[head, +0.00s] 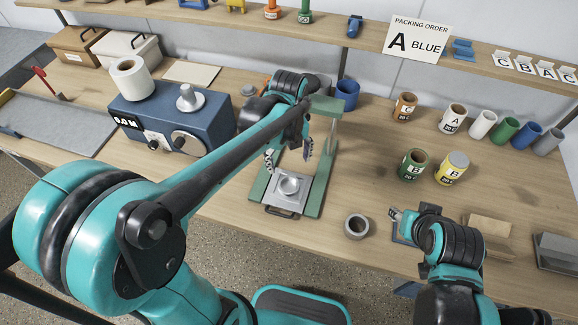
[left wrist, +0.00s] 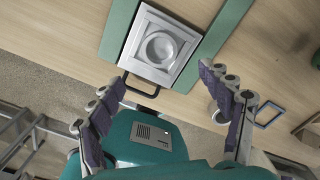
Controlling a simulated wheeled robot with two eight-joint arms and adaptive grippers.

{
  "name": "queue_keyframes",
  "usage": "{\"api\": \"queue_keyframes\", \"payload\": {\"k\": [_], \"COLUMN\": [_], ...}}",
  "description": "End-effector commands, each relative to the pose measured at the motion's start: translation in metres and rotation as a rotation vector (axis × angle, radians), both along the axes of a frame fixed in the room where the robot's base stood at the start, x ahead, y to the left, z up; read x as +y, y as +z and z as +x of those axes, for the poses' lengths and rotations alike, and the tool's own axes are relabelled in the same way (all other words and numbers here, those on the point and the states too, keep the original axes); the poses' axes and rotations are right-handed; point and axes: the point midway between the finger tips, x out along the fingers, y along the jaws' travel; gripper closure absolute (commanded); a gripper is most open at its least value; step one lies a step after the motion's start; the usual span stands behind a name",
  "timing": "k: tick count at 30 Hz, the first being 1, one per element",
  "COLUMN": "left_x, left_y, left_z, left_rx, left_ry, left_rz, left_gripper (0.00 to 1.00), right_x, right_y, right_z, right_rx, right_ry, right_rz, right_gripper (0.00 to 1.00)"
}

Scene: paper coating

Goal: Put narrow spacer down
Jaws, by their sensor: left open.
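A silver square plate (head: 299,203) sits between the green rails of a fixture, with a dark handle at its front. A pale round piece (head: 289,186) lies in its middle. It also shows in the left wrist view (left wrist: 159,48). I cannot tell whether this piece is the narrow spacer. A grey ring (head: 357,226) lies on the table to the right of the fixture. My left gripper (head: 288,156) is open and empty above the fixture, its fingers apart. My right gripper (head: 396,215) is low over the table at the right, and its jaws are unclear.
The green fixture frame (head: 328,170) has an upright and a top bar close to my left gripper. A blue machine (head: 170,118) stands on the left. Cans, such as a green one (head: 413,165) and a yellow one (head: 451,168), stand on the right.

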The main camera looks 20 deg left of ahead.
Motion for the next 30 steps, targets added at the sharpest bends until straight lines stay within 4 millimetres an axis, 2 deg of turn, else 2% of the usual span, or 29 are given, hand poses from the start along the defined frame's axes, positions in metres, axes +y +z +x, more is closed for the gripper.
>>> {"api": "queue_keyframes", "payload": {"k": [1, 5, 8, 11, 17, 21, 24, 27, 30], "left_x": [0.0, 0.001, 0.005, 0.012, 0.027, 0.036, 0.041, 0.045, 0.047], "left_y": [0.007, 0.015, 0.02, 0.028, 0.04, 0.041, 0.04, 0.037, 0.036], "left_z": [0.0, -0.002, -0.01, -0.023, -0.056, -0.076, -0.088, -0.096, -0.1], "left_rx": [0.0, -0.008, -0.043, -0.109, -0.25, -0.303, -0.309, -0.294, -0.274], "left_ry": [0.0, 0.033, 0.177, 0.454, 1.166, 1.651, 1.947, 2.168, 2.306], "left_rz": [0.0, -0.001, -0.008, -0.036, -0.19, -0.367, -0.506, -0.63, -0.718], "left_gripper": [0.22, 0.22, 0.22, 0.22, 0.22, 0.22, 0.22, 0.22, 0.22], "right_x": [0.0, 0.0, 0.0, 0.0, 0.0, 0.0, 0.0, 0.0, 0.0], "right_y": [0.003, 0.004, 0.004, 0.004, 0.004, 0.004, 0.004, 0.004, 0.004], "right_z": [0.0, 0.0, 0.0, 0.0, 0.0, 0.0, 0.0, 0.0, 0.0], "right_rx": [0.0, 0.0, 0.0, 0.0, 0.0, 0.0, 0.0, 0.0, 0.0], "right_ry": [0.0, 0.0, 0.0, 0.0, 0.0, 0.0, 0.0, 0.0, 0.0], "right_rz": [0.0, 0.0, 0.0, 0.0, 0.0, 0.0, 0.0, 0.0, 0.0], "right_gripper": [0.6, 0.6, 0.6, 0.6, 0.6, 0.6, 0.6, 0.6, 0.6]}}
